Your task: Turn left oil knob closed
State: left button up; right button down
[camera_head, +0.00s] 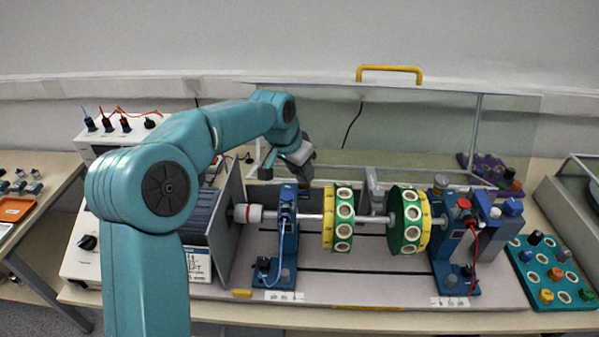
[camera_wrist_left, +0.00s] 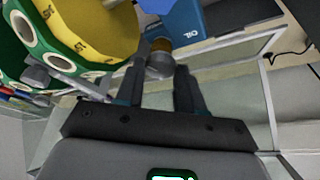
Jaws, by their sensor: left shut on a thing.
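The left oil knob shows in the left wrist view as a small grey cap with a brass-coloured ring (camera_wrist_left: 160,62), beside a blue block marked OIL (camera_wrist_left: 185,22). In the head view the knob is mostly hidden by my gripper, at the top of the left blue bearing stand (camera_head: 287,222). My left gripper (camera_head: 287,172) reaches down to the top of that stand from behind. In the left wrist view its two dark fingers (camera_wrist_left: 160,74) stand on both sides of the knob, shut on it. How far the knob is turned cannot be told. My right gripper is not in view.
A shaft (camera_head: 310,217) carries two green and yellow discs (camera_head: 344,230) right of the left stand. A second blue stand (camera_head: 450,245) is further right. A clear raised cover (camera_head: 410,130) with a yellow handle (camera_head: 390,69) stands behind. A teal tray (camera_head: 525,282) holds coloured knobs.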

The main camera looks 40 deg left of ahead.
pick_arm(q)
jog(key=n+y, duration=0.1)
jog(key=n, duration=0.1)
jog(key=n+b, duration=0.1)
jog(key=n, duration=0.1)
jog(key=n+y+b, duration=0.1)
jog(key=n, duration=0.1)
jog(key=shift+w+d+f+n+y, duration=0.1)
jog(key=shift+d+n+y, duration=0.2)
jog(key=shift+d, duration=0.05)
jog(key=shift+w+d+n+g+y, duration=0.1)
jog(key=shift+n+g+y, duration=0.35)
jog(key=shift+n, duration=0.75)
jog(key=shift+n+g+y, duration=0.35)
jog(key=shift+n+g, duration=0.1)
jog(key=shift+n, duration=1.05)
jog(key=o, duration=1)
jog(key=shift+w, duration=0.1)
jog(key=shift+o, duration=0.2)
jog(key=p+v, duration=0.1)
jog(key=v, duration=1.5)
jog(key=shift+d+r, duration=0.15)
jog(key=shift+r, duration=0.1)
jog(key=shift+f, duration=0.1)
